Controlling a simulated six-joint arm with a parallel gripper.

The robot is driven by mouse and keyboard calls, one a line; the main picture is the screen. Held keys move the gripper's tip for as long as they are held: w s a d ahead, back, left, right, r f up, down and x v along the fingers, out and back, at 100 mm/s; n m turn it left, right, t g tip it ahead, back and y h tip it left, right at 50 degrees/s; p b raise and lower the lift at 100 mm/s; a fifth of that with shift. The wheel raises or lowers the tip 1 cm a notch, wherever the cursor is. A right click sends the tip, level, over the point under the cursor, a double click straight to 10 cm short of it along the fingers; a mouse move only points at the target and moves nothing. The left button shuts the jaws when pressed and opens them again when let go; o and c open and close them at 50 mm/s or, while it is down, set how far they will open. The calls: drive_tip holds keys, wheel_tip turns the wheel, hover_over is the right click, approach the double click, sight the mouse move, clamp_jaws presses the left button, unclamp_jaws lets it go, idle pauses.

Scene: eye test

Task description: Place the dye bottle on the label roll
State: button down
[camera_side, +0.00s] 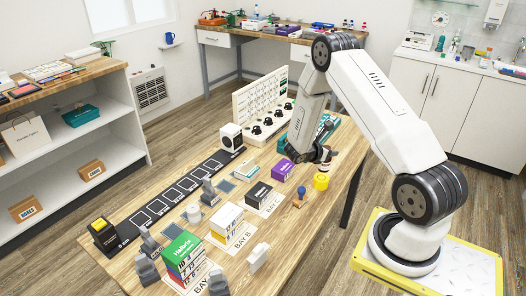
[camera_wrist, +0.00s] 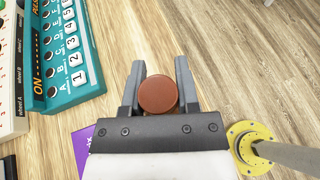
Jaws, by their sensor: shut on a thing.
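My gripper (camera_wrist: 159,85) is shut on a round, reddish-brown-topped thing, which I take to be the dye bottle (camera_wrist: 158,95). The wrist view looks down on its cap; its body is hidden below. In the side view my gripper (camera_side: 322,160) is at the table's right part, above the wood near a yellow round piece, and the bottle is small and partly covered there. A short white cylinder (camera_side: 193,213), likely the label roll, stands left of the middle of the table, well away from my gripper. I cannot make out the roll in the wrist view.
A teal panel with switches (camera_wrist: 62,50) and a purple box (camera_side: 283,170) are left of my gripper. The yellow round piece (camera_wrist: 243,132) bears a grey post at right. A stamp (camera_side: 299,197), grey stands and stacked boxes (camera_side: 180,253) crowd the table's front.

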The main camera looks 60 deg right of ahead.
drive_tip(key=shift+w+d+f, duration=0.15)
drive_tip(key=shift+f, duration=1.6)
drive_tip(key=shift+f, duration=0.15)
drive_tip(key=shift+c, duration=1.8)
unclamp_jaws()
drive_tip(key=shift+a+r, duration=0.2)
drive_tip(key=shift+r, duration=0.05)
drive_tip(key=v, duration=1.1)
drive_tip(key=shift+a, duration=0.3)
drive_tip(key=shift+w+r, duration=0.1)
